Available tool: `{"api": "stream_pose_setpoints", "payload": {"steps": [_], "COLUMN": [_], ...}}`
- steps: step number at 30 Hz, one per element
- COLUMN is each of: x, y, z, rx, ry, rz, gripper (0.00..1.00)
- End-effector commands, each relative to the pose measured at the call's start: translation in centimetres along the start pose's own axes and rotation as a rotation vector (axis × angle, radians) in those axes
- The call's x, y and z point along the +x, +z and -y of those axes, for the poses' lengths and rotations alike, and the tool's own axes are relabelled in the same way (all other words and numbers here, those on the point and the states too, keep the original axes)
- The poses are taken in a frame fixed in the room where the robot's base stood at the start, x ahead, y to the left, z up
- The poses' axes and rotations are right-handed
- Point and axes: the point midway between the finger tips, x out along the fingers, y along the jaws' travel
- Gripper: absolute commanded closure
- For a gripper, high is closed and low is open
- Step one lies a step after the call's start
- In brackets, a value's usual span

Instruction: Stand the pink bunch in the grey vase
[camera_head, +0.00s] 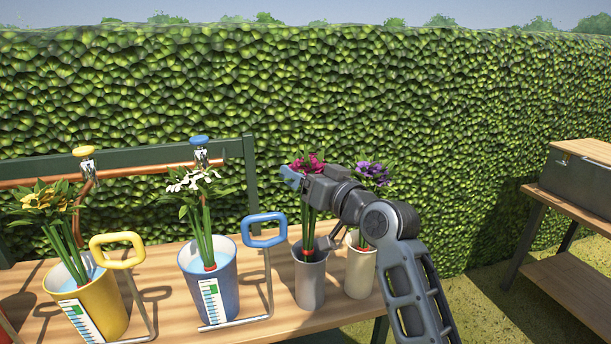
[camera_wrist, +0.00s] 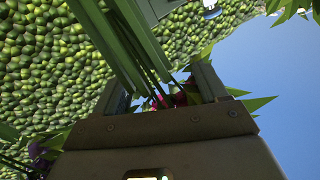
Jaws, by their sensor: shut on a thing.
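The pink bunch (camera_head: 309,218) has green stems and a red band low down. It stands nearly upright, its lower stems inside the mouth of the grey vase (camera_head: 311,285). The vase stands upright on the wooden bench. My gripper (camera_head: 302,186) is at the upper part of the bunch, just below the flower heads, and is shut on it. In the wrist view, green stems (camera_wrist: 138,50) pass between my two fingers, with a little pink (camera_wrist: 175,98) behind the gripper body. The stem ends inside the vase are hidden.
A cream vase (camera_head: 362,276) with a purple bunch (camera_head: 374,175) stands close right of the grey vase. A blue bucket (camera_head: 224,290) with white flowers and a yellow bucket (camera_head: 103,303) with yellow flowers stand left. A blue-handled stand (camera_head: 264,230) is between bucket and vase.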

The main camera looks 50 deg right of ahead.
Motion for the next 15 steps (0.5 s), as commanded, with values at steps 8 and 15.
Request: {"api": "stream_pose_setpoints", "payload": {"steps": [8,15], "x": [0.00,0.00], "y": [-0.06,-0.03], "z": [0.02,0.00], "rx": [0.000,0.000], "ry": [0.000,0.000], "rz": [-0.001,0.000], "gripper": [0.12,0.00]}}
